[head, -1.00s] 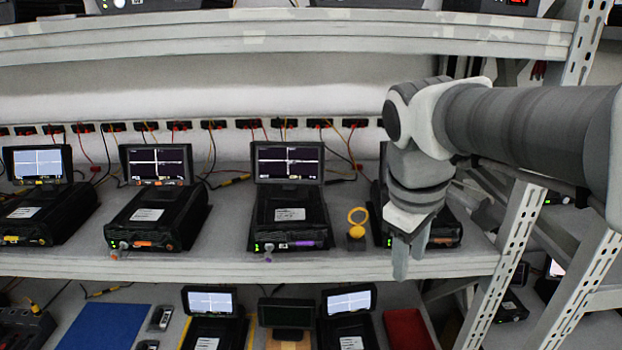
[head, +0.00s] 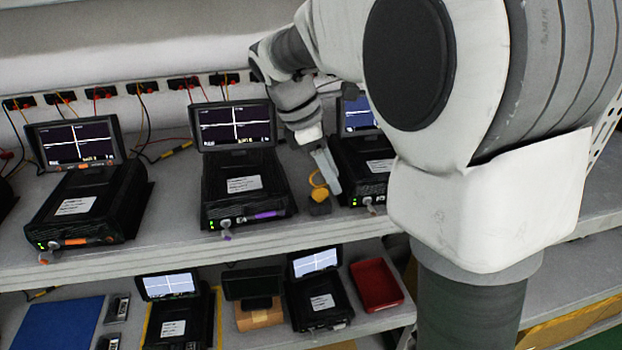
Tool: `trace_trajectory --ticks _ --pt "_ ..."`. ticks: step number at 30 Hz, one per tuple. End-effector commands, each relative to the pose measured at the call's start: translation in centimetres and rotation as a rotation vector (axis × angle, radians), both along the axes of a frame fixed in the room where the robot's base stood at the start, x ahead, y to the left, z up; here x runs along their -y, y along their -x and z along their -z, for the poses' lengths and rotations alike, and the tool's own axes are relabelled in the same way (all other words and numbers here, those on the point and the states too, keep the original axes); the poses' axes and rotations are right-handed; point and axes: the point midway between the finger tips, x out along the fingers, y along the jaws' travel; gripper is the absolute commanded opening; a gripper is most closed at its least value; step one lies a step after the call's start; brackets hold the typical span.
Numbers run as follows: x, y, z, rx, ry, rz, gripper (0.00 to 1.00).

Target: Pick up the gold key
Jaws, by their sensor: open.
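The gold key (head: 318,187) stands on the middle shelf in a small dark holder (head: 319,207), in the gap between two black test units. Its round yellow bow faces up and is partly covered by my finger. My gripper (head: 327,178) points down at the key, with its fingers beside or in front of the bow. It is open. I cannot tell whether the fingers touch the key or whether it lies between them.
A black unit with a purple label (head: 246,185) stands just left of the key, and another black unit (head: 366,160) just right. The shelf's front edge (head: 150,262) runs below. A red tray (head: 376,285) and more units sit on the lower shelf.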

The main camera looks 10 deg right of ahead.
Motion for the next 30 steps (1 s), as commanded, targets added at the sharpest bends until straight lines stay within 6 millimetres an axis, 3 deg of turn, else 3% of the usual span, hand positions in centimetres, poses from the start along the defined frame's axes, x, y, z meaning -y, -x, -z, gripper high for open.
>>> trace_trajectory --ticks 6,15,23,30 --pt "0.8 0.0 3.1 -0.001 0.000 0.002 0.44" --pt "1.1 0.0 3.5 0.001 -0.001 0.001 0.44" --pt "1.1 0.0 3.5 0.001 -0.001 0.001 0.00" --pt "1.0 0.0 3.5 0.001 -0.001 0.000 0.00"
